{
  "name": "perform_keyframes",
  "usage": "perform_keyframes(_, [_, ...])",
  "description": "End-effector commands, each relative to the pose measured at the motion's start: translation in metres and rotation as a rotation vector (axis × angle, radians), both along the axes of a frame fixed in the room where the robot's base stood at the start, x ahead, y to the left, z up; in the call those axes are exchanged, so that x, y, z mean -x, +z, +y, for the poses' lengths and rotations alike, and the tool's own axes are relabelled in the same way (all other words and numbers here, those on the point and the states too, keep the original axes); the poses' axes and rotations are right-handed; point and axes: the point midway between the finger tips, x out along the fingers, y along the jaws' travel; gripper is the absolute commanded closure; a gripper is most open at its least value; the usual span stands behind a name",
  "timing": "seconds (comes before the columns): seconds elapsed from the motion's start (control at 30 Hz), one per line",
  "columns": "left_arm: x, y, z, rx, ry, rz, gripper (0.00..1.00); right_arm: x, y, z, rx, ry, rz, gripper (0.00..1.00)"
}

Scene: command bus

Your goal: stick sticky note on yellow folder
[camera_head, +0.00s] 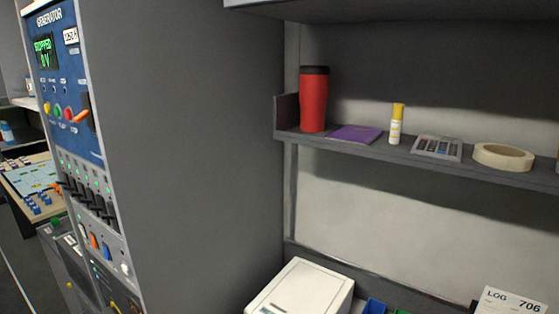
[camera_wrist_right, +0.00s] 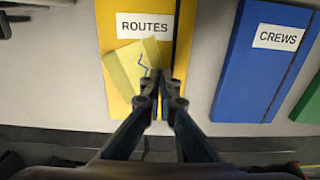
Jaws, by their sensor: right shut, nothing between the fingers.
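The yellow folder (camera_wrist_right: 183,42) is in the right wrist view, with a white label reading ROUTES. A paler yellow sticky note (camera_wrist_right: 126,68) with a blue mark lies tilted over the folder's left part, below the label, and reaches past its left edge. Whether it is stuck down flat I cannot tell. My right gripper (camera_wrist_right: 161,77) is shut and empty, its fingertips over the folder at the note's right edge. The fingers hide part of the folder's lower end. My left gripper is in no view.
To the folder's right are a blue folder (camera_wrist_right: 238,90) labelled CREWS and a green folder (camera_wrist_right: 309,100). In the head view, a shelf (camera_head: 390,153) holds a red tumbler (camera_head: 313,102), a glue stick (camera_head: 396,126) and a tape roll (camera_head: 503,157). A generator cabinet (camera_head: 190,150) stands left.

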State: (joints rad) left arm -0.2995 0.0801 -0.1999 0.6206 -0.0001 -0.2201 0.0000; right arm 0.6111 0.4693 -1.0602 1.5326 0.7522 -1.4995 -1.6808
Motion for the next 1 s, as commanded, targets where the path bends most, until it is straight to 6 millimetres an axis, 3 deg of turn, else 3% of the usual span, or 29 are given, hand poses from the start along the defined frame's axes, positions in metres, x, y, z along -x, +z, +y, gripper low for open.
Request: perform_keyframes(1.0, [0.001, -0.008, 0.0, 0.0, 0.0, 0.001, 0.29, 0.0, -0.013, 0.0, 0.001, 0.0, 0.001, 1.0])
